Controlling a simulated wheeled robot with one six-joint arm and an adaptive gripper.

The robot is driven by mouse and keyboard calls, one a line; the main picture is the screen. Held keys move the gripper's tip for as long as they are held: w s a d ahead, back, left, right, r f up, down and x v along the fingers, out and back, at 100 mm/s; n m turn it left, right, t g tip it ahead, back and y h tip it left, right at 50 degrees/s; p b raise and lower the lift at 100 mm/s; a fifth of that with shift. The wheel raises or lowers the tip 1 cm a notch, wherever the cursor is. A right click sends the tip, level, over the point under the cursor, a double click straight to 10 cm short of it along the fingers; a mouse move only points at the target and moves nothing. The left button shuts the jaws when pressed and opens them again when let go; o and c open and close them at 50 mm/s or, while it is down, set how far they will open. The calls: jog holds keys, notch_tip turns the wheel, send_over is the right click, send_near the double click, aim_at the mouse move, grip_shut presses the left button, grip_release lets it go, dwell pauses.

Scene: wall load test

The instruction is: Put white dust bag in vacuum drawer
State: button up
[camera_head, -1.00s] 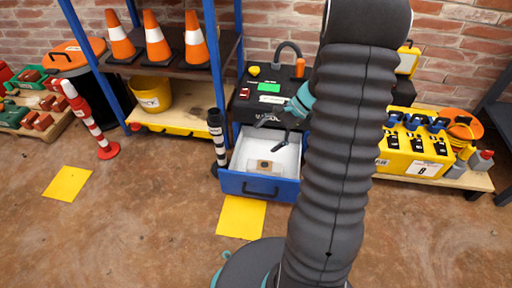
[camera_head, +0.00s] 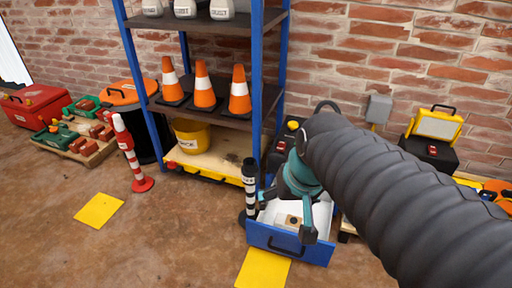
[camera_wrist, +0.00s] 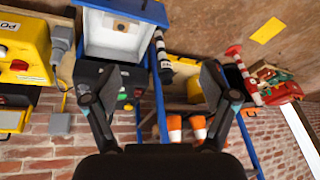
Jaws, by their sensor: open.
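The vacuum drawer (camera_head: 285,240) is pulled open, with a blue front and white inside. It also shows at the top of the wrist view (camera_wrist: 152,11). The white dust bag, with a tan collar (camera_head: 292,221) and a dark hole, lies in the drawer; its collar shows in the wrist view too (camera_wrist: 121,25). White bag and white drawer floor are hard to tell apart. My gripper (camera_head: 287,213) is open and empty. In the head view it overlaps the drawer; in the wrist view its fingers (camera_wrist: 160,76) are apart from the bag.
A black and white striped post (camera_head: 250,188) stands close left of the drawer. A blue-framed shelf with orange cones (camera_head: 203,92) rises behind it. A yellow floor mark (camera_head: 262,269) lies before the drawer. The floor to the left is mostly clear.

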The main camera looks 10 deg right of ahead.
jog(key=shift+s+a+r+n+t+h, duration=0.1)
jog(key=shift+s+r+n+t, duration=0.2)
jog(key=shift+s, duration=0.2)
jog(key=shift+s+a+r+n+t+h, duration=0.1)
jog(key=shift+s+r+n+t, duration=0.2)
jog(key=shift+s, duration=0.2)
jog(key=shift+s+r+n+t+h, duration=0.1)
jog(key=shift+s+r+n+t, duration=0.1)
jog(key=shift+s+n, duration=0.25)
